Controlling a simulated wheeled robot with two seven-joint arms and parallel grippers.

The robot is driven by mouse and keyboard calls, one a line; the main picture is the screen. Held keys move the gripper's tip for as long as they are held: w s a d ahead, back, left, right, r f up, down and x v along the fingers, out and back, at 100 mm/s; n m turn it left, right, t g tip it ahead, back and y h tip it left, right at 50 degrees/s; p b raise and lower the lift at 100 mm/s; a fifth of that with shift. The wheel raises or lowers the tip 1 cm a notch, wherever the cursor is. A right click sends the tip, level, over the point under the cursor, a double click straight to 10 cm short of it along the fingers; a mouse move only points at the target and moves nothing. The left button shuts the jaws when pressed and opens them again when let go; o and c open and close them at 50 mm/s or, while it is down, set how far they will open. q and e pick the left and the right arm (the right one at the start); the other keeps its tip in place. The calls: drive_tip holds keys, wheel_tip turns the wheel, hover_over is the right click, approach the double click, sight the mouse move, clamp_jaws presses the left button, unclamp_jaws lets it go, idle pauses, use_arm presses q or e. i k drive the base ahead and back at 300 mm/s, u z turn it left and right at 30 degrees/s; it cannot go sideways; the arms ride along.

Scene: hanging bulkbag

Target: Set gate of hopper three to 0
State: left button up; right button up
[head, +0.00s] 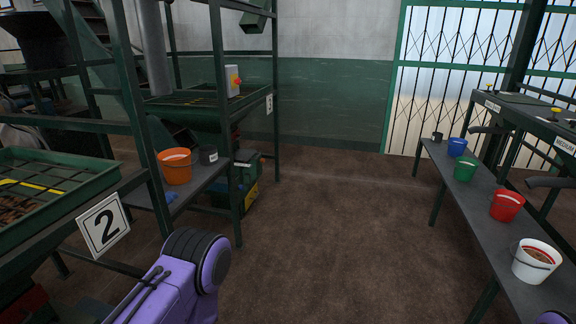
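A hopper (190,98) with a dark green frame and a yellow-marked grid top stands at centre left. A small sign reading 3 (269,104) hangs on its right corner. A grey box with a red knob on a yellow plate (233,81) is mounted on the frame's upright. I cannot make out the gate of hopper three or its setting. A purple arm part of mine shows at the bottom left of centre, and a small purple piece at the bottom right corner. Neither gripper's fingers are in view.
Hopper two, with its sign (103,225), stands at near left. An orange bucket (174,167) sits on a shelf between. A long bench (478,185) at right holds several buckets. The brown floor (330,230) between is clear. A lattice gate (455,70) stands behind.

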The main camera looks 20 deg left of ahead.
sight(239, 154)
drive_tip(key=u, duration=0.25)
drive_tip(key=i, duration=2)
drive_tip(key=u, duration=0.85)
drive_tip(key=i, duration=0.35)
drive_tip(key=u, duration=0.05)
